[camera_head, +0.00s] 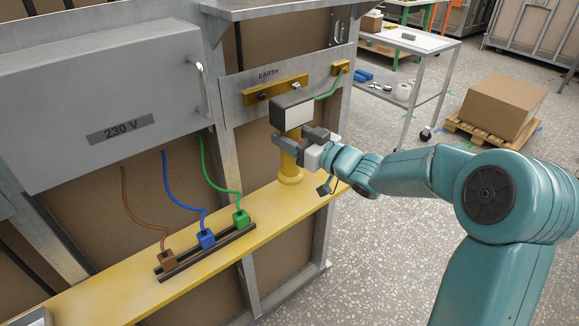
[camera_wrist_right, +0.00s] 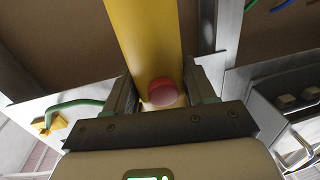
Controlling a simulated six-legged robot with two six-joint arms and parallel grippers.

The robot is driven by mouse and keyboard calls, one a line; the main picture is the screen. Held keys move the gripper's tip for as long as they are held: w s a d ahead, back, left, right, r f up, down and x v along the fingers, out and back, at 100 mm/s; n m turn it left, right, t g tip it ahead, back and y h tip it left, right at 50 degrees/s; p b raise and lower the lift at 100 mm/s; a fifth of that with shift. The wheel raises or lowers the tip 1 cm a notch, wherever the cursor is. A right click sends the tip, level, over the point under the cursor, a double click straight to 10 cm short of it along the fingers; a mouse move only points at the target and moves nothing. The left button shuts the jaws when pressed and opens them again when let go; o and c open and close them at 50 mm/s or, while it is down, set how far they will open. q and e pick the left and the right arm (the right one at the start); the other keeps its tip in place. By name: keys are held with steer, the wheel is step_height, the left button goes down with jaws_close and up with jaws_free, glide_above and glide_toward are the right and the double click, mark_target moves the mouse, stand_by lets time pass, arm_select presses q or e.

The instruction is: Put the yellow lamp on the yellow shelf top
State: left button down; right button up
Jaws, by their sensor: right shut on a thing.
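The yellow lamp (camera_head: 291,177) is upright at the right end of the yellow shelf top (camera_head: 110,296), with a yellow post, a wide round base and a dark box-shaped head with a pale face. Its base looks to be at the shelf surface; I cannot tell whether it touches. My right gripper (camera_head: 287,148) comes from the right and is shut around the post, below the head. In the right wrist view, the yellow post (camera_wrist_right: 143,40) with a red round button (camera_wrist_right: 162,92) is between the two fingers (camera_wrist_right: 160,88). My left gripper is out of view.
A terminal strip (camera_head: 207,252) with brown, blue and green plugs is on the shelf left of the lamp. A grey 230 V cabinet (camera_head: 100,100) hangs above. A yellow earth bar (camera_head: 275,89) is behind the lamp head. A trolley (camera_head: 410,42) and a carton (camera_head: 502,105) stand farther right.

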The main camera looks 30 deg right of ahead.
mark_target(291, 161)
steer(key=shift+s+f, duration=0.15)
steer(key=shift+f, duration=1.3)
step_height(291, 161, down, 4)
steer(key=shift+r+b, duration=0.2)
steer(key=shift+b, duration=0.2)
steer(key=shift+w+f, duration=0.2)
steer(key=shift+r, duration=0.1)
steer(key=shift+s, duration=0.15)
steer(key=shift+f, duration=0.25)
steer(key=o, duration=1.3)
